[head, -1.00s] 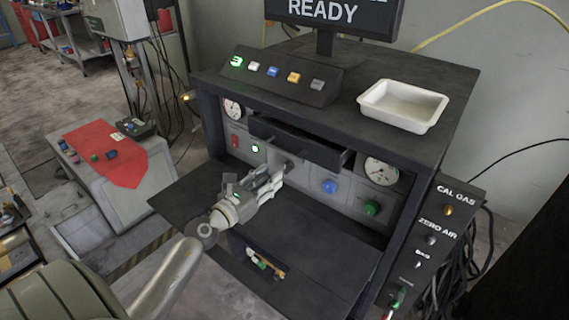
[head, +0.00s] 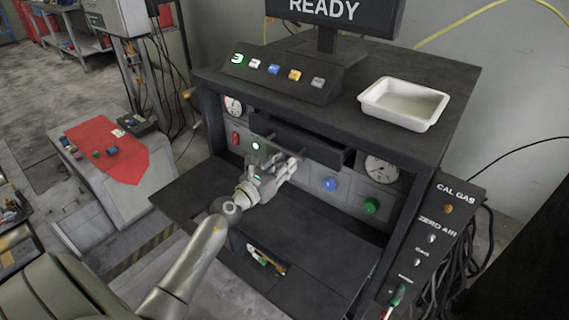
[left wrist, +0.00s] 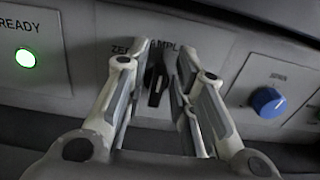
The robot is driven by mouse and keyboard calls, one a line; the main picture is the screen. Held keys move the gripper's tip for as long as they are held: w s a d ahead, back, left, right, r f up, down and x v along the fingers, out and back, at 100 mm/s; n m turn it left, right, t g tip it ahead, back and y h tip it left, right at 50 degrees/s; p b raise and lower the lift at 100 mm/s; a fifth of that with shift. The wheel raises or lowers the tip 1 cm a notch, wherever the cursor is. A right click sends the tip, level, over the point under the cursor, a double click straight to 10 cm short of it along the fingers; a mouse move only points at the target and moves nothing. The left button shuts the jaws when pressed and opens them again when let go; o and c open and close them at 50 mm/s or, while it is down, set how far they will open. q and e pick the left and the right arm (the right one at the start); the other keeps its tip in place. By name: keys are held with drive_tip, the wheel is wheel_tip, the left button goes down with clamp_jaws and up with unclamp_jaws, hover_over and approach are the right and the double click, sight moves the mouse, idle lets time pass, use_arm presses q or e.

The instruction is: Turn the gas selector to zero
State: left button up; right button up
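The gas selector (left wrist: 157,85) is a small black knob on the grey panel, under a partly covered label reading "ZE… …AMPL…". In the left wrist view its pointer is close to upright with a slight tilt. My left gripper (left wrist: 164,62) is open, with one finger on each side of the knob and a narrow gap showing. I cannot tell whether a fingertip touches the knob. In the head view the left gripper (head: 287,168) is at the panel and hides the selector. My right gripper is not in view.
A lit green READY lamp (left wrist: 25,58) is left of the selector and a blue knob (left wrist: 268,102) is right. A green knob (head: 371,206) sits further right. A dark drawer (head: 297,140) juts out just above the gripper. The dark shelf (head: 310,225) below is mostly clear.

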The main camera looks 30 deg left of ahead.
use_arm(q)
clamp_jaws()
drive_tip(key=n+p, duration=0.1)
drive_tip(key=n, duration=0.2)
drive_tip(key=a+n+p, duration=0.1)
drive_tip(key=n, duration=0.3)
drive_tip(key=shift+f+p, duration=0.1)
drive_tip(key=shift+p, duration=0.3)
drive_tip(key=shift+a+f+n+p, duration=0.1)
drive_tip(key=shift+n+p, duration=0.05)
drive_tip(key=shift+n, duration=0.55)
drive_tip(key=shift+a+f+n+p, duration=0.1)
drive_tip(key=shift+n+p, duration=0.05)
drive_tip(key=shift+n, duration=0.55)
drive_tip(key=shift+o, duration=1.9)
unclamp_jaws()
